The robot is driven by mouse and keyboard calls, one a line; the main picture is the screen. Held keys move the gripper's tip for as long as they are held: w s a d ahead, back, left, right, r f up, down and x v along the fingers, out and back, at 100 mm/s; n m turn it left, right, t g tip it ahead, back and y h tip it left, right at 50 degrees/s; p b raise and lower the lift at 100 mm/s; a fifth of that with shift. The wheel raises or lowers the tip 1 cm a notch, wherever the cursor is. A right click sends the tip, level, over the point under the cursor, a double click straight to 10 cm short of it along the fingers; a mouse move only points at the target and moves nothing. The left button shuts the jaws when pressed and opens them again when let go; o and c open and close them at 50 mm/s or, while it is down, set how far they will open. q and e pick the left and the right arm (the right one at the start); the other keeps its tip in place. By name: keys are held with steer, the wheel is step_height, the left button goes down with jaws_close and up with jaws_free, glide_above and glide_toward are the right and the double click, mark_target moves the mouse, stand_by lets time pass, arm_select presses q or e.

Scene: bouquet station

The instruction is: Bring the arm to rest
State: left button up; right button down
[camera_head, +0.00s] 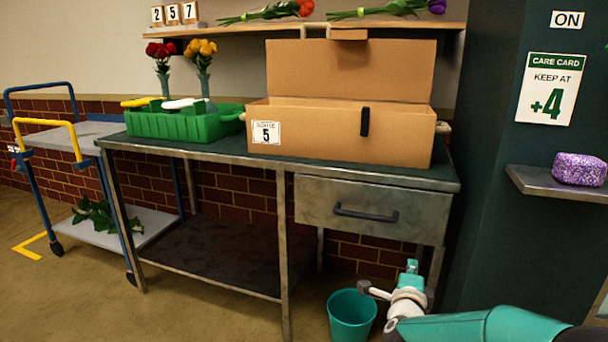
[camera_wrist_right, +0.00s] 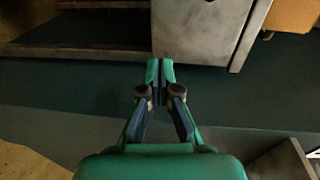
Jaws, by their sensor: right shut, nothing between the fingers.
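My right arm comes in from the lower right in the head view, teal and white. Its gripper (camera_head: 412,267) is low, in front of the workbench's right end and just right of a teal bin. In the right wrist view the gripper (camera_wrist_right: 160,66) has its fingertips together with nothing between them. The workbench drawer front (camera_wrist_right: 200,30) shows beyond the fingertips. The gripper looks apart from the bench, though the exact gap is hard to tell. My left gripper is in neither view.
The workbench (camera_head: 220,150) carries an open cardboard box (camera_head: 350,135) and a green crate (camera_head: 185,124). Its drawer (camera_head: 370,208) is shut. The teal bin (camera_head: 351,312) stands on the floor. A dark cabinet with a small shelf (camera_head: 540,182) stands right. A cart (camera_head: 75,140) stands left.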

steer(key=s+a+f+n+g+y, duration=0.2)
steer(key=s+f+n, duration=0.15)
steer(key=f, duration=0.55)
steer(key=s+a+f+n+g+y, duration=0.15)
steer(key=s+f, duration=0.35)
steer(key=f, duration=0.5)
steer(key=s+a+f+n+g+y, duration=0.1)
steer(key=s+f+n+g+y, duration=0.15)
steer(key=s+f, duration=0.45)
steer(key=s+a+f+n+g+y, duration=0.2)
steer(key=s+a+f+n+g, duration=0.15)
steer(key=s, duration=0.45)
steer(key=s+a+f+n+g+y, duration=0.1)
steer(key=s+a+f+n+g, duration=0.1)
steer(key=s+a+f+n, duration=0.4)
steer(key=s+a+f+n+g+y, duration=0.1)
steer(key=s+f+n+g+y, duration=0.15)
steer(key=s, duration=0.65)
step_height(320, 180, up, 39)
steer(key=p, duration=3.8)
steer(key=shift+w+n+g+h, duration=0.35)
steer(key=shift+w+g, duration=0.05)
steer(key=shift+w, duration=0.05)
